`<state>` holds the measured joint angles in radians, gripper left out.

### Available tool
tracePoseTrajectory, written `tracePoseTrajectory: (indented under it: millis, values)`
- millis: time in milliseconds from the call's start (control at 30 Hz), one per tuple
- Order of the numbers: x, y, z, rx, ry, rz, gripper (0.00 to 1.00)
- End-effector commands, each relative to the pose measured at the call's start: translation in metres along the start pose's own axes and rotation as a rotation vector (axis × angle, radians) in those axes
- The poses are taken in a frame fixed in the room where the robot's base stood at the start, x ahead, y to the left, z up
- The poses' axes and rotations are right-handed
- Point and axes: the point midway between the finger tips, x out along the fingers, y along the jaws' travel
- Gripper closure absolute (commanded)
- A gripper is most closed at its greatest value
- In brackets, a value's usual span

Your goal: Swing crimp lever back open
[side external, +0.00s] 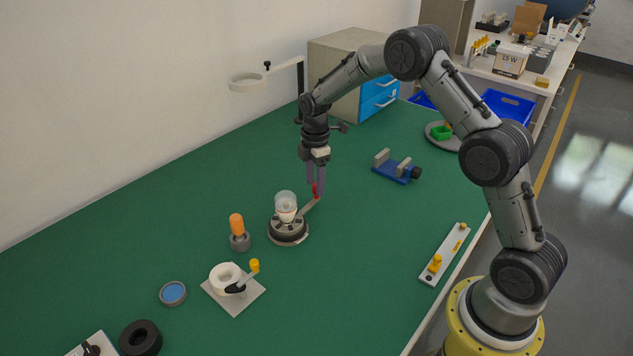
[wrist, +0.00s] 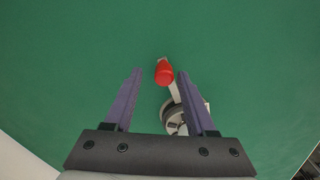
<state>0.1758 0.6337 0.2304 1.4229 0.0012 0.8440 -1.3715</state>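The crimp lever (side external: 308,207) is a grey bar with a red knob (side external: 315,190). It reaches out to the right and back from the round crimp base (side external: 288,235). A clear glass bulb with a white lower part (side external: 286,206) stands upright on the base. My gripper (side external: 317,194) points down at the knob end of the lever. In the wrist view, my gripper (wrist: 160,76) is open, its purple fingers apart. The red knob (wrist: 165,74) shows between the fingertips, closer to the right finger. Whether a finger touches it I cannot tell. The right finger hides part of the base.
An orange-topped holder (side external: 238,230) and a white ring fixture with a yellow knob (side external: 234,286) stand nearby at lower left. A blue clamp block (side external: 397,167) sits to the right. A ring stand (side external: 250,82) is behind left.

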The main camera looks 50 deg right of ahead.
Motion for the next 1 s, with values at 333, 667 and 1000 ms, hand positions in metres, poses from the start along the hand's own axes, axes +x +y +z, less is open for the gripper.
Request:
tracePoseTrajectory:
  millis: [333,667,1000]
  values:
    - [0.0,-0.002,0.001,0.002,-0.002,-0.008,0.41]
    - [-0.052,-0.001,0.001,0.001,-0.001,-0.002,0.41]
    - [-0.118,0.0,0.001,0.001,-0.001,-0.003,0.41]
